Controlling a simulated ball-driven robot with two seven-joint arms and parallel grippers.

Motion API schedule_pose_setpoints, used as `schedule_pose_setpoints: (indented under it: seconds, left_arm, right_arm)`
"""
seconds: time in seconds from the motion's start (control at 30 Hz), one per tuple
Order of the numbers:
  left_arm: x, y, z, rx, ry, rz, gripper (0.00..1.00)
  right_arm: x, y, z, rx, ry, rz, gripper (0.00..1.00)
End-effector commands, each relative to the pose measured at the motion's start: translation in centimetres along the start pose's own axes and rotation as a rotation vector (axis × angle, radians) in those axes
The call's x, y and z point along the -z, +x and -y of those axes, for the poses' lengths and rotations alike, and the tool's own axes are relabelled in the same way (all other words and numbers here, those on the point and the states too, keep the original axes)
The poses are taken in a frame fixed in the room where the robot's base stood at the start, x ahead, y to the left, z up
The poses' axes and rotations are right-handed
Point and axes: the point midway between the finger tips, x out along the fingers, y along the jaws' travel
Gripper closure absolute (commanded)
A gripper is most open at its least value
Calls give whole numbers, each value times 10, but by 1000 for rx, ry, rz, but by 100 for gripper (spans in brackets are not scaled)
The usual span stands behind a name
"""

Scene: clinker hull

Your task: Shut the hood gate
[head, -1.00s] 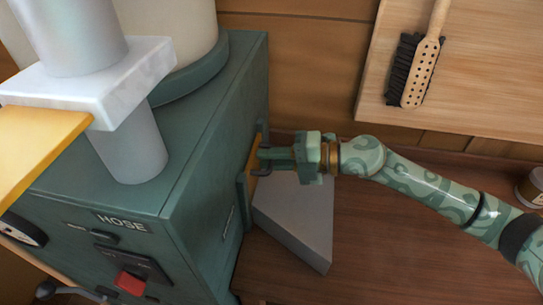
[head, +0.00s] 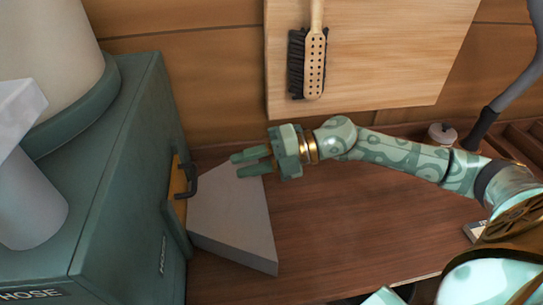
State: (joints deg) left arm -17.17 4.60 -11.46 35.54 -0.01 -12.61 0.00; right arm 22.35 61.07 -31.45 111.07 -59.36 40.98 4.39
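The green cabinet (head: 115,190) stands at the left, with a small label on its right side that I cannot read clearly. On that side is a yellow plate (head: 178,178), which appears to be the hood gate, with a dark bar handle (head: 191,180). A grey wedge-shaped hood (head: 235,222) sits against the cabinet below the handle. My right gripper (head: 238,163) is right of the handle, apart from it, above the hood's far edge. Its two fingers point left with a gap between them and nothing in it. My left gripper is out of view.
A brush (head: 314,60) hangs on a pale wooden board (head: 400,60) on the back wall. A pale drum (head: 50,60) stands on the cabinet. A small round jar (head: 441,133) and a grey hose (head: 515,85) are at the right. The wooden bench (head: 350,220) is clear in the middle.

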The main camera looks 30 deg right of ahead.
Motion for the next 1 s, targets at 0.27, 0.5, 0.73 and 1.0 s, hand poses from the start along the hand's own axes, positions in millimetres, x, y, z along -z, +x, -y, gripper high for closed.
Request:
schedule_pose_setpoints:
  seconds: [0.27,0.5,0.73,1.0]
  left_arm:
    - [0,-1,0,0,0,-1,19]
    - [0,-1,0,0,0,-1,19]
    - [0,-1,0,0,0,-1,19]
    - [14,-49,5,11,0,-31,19]
  right_arm:
    - [0,-46,1,2,3,1,72]
    - [0,-52,0,-1,0,0,72]
    - [0,-51,0,-1,0,0,100]
    - [17,-54,-48,-55,27,-7,100]
